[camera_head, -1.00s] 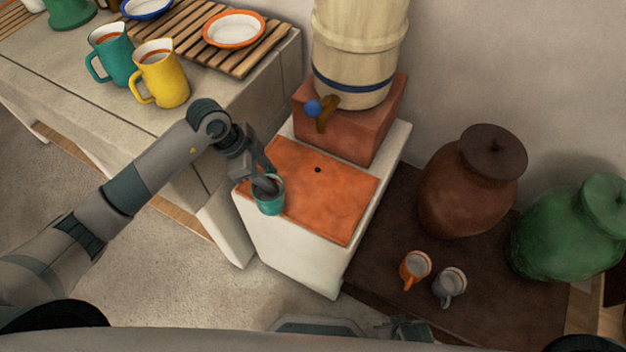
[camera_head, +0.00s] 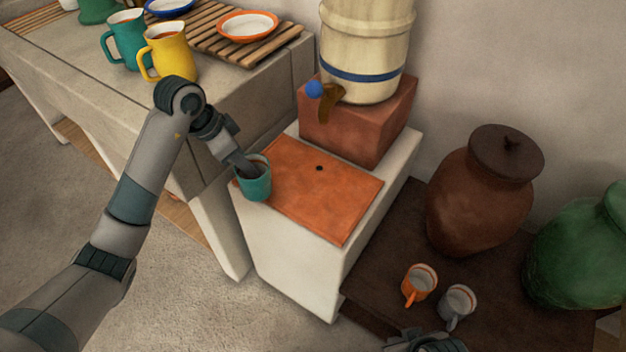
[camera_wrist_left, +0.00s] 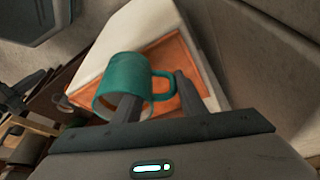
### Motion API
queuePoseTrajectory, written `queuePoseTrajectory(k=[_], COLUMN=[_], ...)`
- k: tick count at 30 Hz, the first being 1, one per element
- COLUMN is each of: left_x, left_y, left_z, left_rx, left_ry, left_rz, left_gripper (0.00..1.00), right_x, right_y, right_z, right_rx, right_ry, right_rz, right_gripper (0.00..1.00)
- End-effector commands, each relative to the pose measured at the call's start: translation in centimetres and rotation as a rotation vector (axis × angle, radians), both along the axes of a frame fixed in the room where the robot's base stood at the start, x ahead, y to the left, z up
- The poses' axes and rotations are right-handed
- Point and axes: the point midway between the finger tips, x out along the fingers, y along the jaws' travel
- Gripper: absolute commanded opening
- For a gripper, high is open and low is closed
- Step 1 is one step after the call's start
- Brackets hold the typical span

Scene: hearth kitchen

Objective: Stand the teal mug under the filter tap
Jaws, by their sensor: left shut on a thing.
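The small teal mug (camera_head: 257,187) is held by my left gripper (camera_head: 250,172) at the left corner of the orange slab (camera_head: 325,200). I cannot tell whether it touches the slab. In the left wrist view the mug (camera_wrist_left: 122,69) has its handle to the right; one finger reaches into its mouth and the other is outside by the handle. The filter tap (camera_head: 327,103), a brown spout with a blue knob, is on the cream filter barrel (camera_head: 365,45), further back and right of the mug. My right gripper (camera_head: 428,343) shows only partly at the bottom edge.
The barrel stands on a terracotta block (camera_head: 355,130) behind the slab, whose middle is clear. A teal jug (camera_head: 126,40) and a yellow jug (camera_head: 172,55) stand on the left counter. Orange (camera_head: 420,283) and grey (camera_head: 457,303) mugs and large jars stand at right.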

Motion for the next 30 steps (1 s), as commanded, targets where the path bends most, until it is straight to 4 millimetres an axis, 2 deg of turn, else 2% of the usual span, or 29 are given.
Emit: queuePoseTrajectory(k=[17,22,30], left_x=[0.4,1.6,4.6], left_y=[-0.5,-2.3,-7.3], left_z=[0.1,0.2,0.2], left_rx=[-0.001,-0.002,-0.003], left_ry=[0.000,0.000,0.000], left_rz=[0.009,0.007,0.007], left_gripper=[0.01,0.01,0.01], right_x=[-0.1,-0.1,0.1], right_y=[0.0,0.0,0.1], right_z=[0.5,0.4,0.4], right_rx=[0.001,0.002,0.005], right_ry=[-0.003,-0.004,-0.010], right_rz=[0.000,0.000,0.001], right_gripper=[0.00,0.00,0.00])
